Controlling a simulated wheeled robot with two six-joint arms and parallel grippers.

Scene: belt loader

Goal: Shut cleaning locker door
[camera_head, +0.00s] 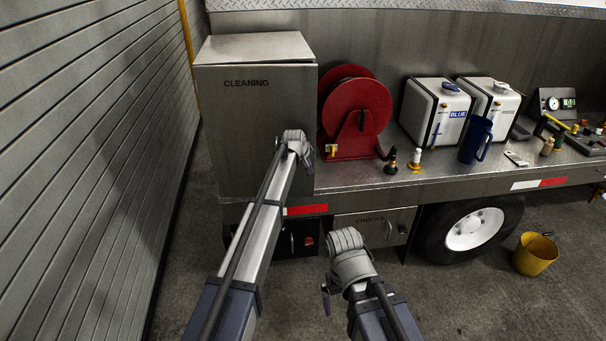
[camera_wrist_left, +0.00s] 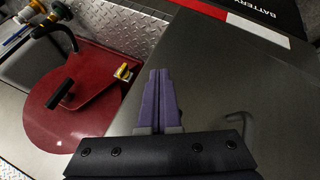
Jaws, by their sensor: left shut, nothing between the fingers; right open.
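The grey cleaning locker (camera_head: 225,140) stands at the left of the truck bed, its front marked CLEANING. Its door (camera_head: 245,115) looks flush with the body in the head view; I see no clear gap. My left gripper (camera_wrist_left: 157,95) is shut and empty, in front of a smooth grey panel in the left wrist view. I cannot tell whether it touches the panel. In the head view my left wrist hides most of that gripper by the door's right edge. My right gripper (camera_head: 327,298) is open and empty, low in front of the chocks drawer.
A red hose reel (camera_head: 355,115) stands just right of the locker, and it also shows in the left wrist view (camera_wrist_left: 70,105). A chocks drawer (camera_head: 372,224) lies below the bed. A slatted wall (camera_head: 80,150) bounds the left. A yellow bucket (camera_head: 535,255) stands on the floor.

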